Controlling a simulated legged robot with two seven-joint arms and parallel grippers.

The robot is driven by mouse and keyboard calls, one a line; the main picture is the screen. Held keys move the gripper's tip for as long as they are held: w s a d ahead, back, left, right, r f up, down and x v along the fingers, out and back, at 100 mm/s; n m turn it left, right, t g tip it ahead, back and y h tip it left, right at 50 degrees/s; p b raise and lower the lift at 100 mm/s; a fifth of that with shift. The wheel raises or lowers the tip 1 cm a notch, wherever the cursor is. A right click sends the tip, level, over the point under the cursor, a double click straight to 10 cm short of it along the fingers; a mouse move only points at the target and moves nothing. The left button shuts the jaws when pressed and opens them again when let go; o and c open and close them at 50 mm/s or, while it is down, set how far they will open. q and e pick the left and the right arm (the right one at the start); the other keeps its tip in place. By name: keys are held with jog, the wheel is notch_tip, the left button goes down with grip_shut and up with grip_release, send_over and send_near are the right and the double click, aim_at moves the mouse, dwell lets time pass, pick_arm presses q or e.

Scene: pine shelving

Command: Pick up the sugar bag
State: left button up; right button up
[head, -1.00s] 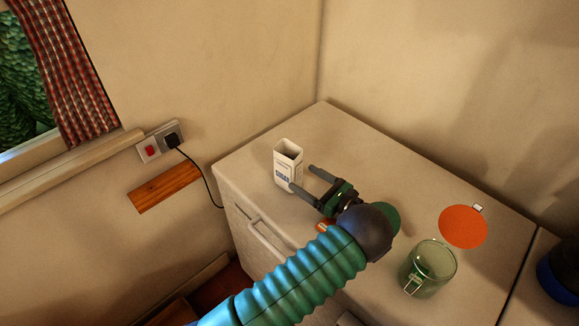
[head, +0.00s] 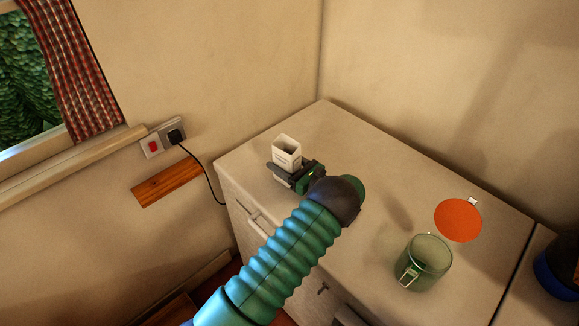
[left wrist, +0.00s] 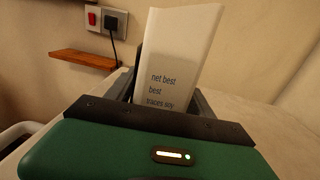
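The sugar bag (head: 288,152) is a white, open-topped upright packet near the back left corner of the pale cabinet top. My left gripper (head: 283,168) is low around it, one finger on its near-left side and the other mostly hidden behind it. In the left wrist view the bag (left wrist: 178,60) stands between the two dark fingers (left wrist: 168,95), with small dark print on its face. The fingers are close to its sides, but whether they press on it cannot be told. My right gripper is not in view.
An orange disc (head: 458,220) lies behind the jar. A wall socket with a black plug (head: 175,136) and cord is left of the cabinet. Walls stand close behind.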

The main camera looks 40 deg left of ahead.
pick_arm(q)
jog(key=c, duration=0.5)
jog(key=shift+s+a+f, duration=0.1)
jog(key=shift+a+f, duration=0.1)
jog(key=shift+a, duration=0.2)
jog(key=c, duration=0.7)
grip_shut()
jog(key=shift+d, duration=0.15)
